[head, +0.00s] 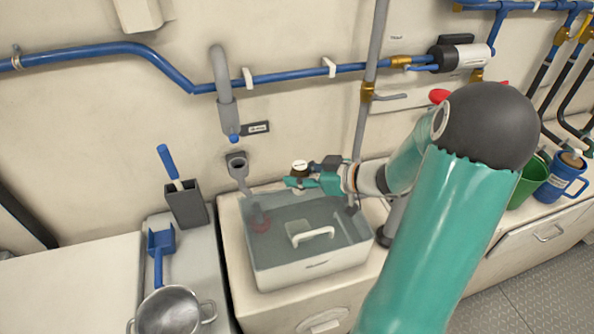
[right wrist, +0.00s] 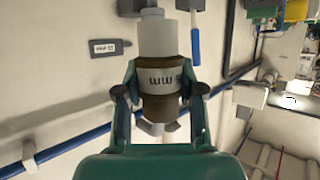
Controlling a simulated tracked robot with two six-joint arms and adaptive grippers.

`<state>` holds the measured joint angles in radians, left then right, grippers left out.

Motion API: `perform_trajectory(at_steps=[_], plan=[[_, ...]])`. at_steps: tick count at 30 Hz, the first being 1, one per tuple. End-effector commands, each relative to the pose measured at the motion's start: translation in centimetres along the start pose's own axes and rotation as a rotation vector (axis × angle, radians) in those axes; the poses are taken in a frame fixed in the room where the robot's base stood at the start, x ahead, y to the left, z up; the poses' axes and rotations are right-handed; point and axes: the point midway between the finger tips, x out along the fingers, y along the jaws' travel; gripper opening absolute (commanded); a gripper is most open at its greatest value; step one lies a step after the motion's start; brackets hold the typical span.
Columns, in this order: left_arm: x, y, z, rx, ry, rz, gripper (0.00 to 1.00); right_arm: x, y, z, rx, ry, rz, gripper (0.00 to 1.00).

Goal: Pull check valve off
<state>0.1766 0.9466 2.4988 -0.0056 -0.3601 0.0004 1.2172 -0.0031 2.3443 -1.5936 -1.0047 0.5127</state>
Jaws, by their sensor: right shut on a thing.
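The check valve (right wrist: 160,80) is a short cylinder with a pale cap, a bronze-brown body and a white band with dark markings. My right gripper (right wrist: 161,92) is shut on it, one finger on each side of the body. In the head view the valve (head: 299,167) shows as a small white-topped piece, mostly hidden by my right gripper (head: 302,182). The gripper is above the back of the grey tub (head: 305,272), near the wall. I cannot tell whether the valve touches any pipe. My left gripper is not in view.
A hooked grey pipe (head: 223,90) with a blue tip hangs above a grey wall outlet (head: 237,165). A grey holder (head: 187,205), blue scoop (head: 161,245) and metal pot (head: 168,312) stand left.

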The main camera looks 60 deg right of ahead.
Motion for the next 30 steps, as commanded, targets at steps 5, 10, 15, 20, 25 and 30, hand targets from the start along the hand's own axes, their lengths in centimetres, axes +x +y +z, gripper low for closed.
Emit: perform_trajectory(at_steps=[5,10,15,20,25,30], plan=[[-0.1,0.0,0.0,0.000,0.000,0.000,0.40,-0.6,-0.6,0.2,-0.001,0.000,0.002,0.00],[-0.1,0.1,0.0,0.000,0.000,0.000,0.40,-1.2,-1.2,0.5,0.000,-0.001,0.002,0.00],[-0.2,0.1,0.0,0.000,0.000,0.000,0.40,-1.8,-1.8,0.7,-0.001,0.000,0.002,0.00],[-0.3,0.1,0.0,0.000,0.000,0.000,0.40,-2.3,-2.4,0.9,0.001,0.000,0.003,0.00],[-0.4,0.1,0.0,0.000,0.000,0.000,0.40,-2.8,-3.0,1.1,0.001,0.000,0.002,0.00],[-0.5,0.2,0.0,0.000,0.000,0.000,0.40,-3.4,-3.6,1.4,0.000,-0.001,0.002,0.00]])
